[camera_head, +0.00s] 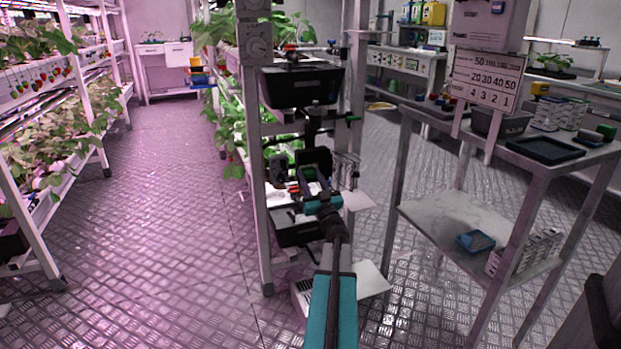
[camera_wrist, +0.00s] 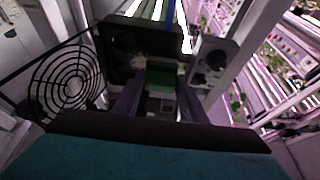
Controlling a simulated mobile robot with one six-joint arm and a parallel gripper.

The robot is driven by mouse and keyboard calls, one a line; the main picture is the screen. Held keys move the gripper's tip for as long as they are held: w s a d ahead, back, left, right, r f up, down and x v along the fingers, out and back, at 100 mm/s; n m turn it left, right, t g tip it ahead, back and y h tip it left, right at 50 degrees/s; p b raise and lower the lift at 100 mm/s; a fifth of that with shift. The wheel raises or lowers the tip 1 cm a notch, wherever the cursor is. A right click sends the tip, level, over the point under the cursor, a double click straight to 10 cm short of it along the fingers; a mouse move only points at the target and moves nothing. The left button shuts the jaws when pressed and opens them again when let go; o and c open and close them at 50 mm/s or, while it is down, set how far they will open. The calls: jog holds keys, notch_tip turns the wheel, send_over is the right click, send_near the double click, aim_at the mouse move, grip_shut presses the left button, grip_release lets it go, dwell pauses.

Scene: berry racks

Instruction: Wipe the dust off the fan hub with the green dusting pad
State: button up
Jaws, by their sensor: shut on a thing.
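My gripper (camera_wrist: 158,100) is shut on the green dusting pad (camera_wrist: 163,80), which sits between the dark fingers in the wrist view. The pad is in front of a dark, box-like fan housing (camera_wrist: 115,35). A pale patch shows inside the housing, left of the pad; I cannot tell whether it is the dusty hub. I cannot tell whether the pad touches the hub. A round black wire fan guard (camera_wrist: 68,85) stands to the left, swung aside from the housing.
A rack post (camera_wrist: 240,45) and a grey panel with a round dark fitting (camera_wrist: 213,62) stand close on the right. In the head view a black crate (camera_head: 300,88) hangs above my gripper. A metal trolley (camera_head: 450,215) stands to the right. The left aisle floor is clear.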

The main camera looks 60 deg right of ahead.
jog(key=shift+w+d, duration=0.15)
jog(key=shift+s+d+p, duration=0.95)
jog(key=shift+s+d, duration=0.2)
jog(key=shift+d, duration=0.25)
